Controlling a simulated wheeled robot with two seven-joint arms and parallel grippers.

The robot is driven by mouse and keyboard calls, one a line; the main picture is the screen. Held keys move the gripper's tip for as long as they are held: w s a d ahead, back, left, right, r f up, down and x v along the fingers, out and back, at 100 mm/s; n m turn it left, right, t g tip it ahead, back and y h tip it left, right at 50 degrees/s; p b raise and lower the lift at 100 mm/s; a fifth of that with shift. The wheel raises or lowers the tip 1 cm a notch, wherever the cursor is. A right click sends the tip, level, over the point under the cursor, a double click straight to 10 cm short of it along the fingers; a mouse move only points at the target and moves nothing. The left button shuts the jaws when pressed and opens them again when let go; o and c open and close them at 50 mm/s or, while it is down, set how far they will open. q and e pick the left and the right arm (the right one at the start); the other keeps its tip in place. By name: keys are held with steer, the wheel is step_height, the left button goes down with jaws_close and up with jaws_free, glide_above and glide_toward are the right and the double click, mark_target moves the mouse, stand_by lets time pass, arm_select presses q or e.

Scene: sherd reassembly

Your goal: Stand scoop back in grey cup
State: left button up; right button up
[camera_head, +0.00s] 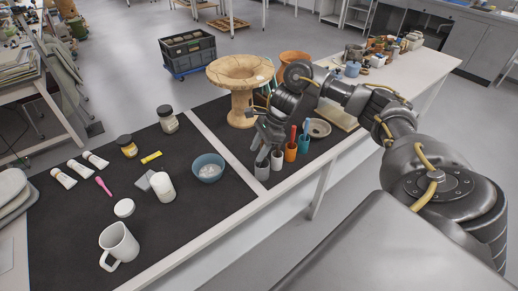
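The grey cup (262,171) stands at the near end of a row of small cups on the dark mat, near the table's front edge. My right gripper (262,146) points down just above and behind this cup. Something thin and dark shows between the fingers and the cup's mouth, but I cannot tell whether it is the scoop or a finger. The scoop cannot be made out clearly, and neither can the gap between the fingertips. My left gripper is not in view.
A pale cup (277,160), an orange cup (290,153) and a teal cup (304,144) with tools stand beside the grey cup. A blue bowl (208,168) is to the left, a wooden pedestal stand (241,100) behind. A white mug (119,244) stands at front left.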

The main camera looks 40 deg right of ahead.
steer(key=p+v, duration=0.1)
steer(key=v, duration=0.9)
steer(key=shift+d+r, duration=0.2)
steer(key=shift+r, duration=0.15)
stand_by(0.6)
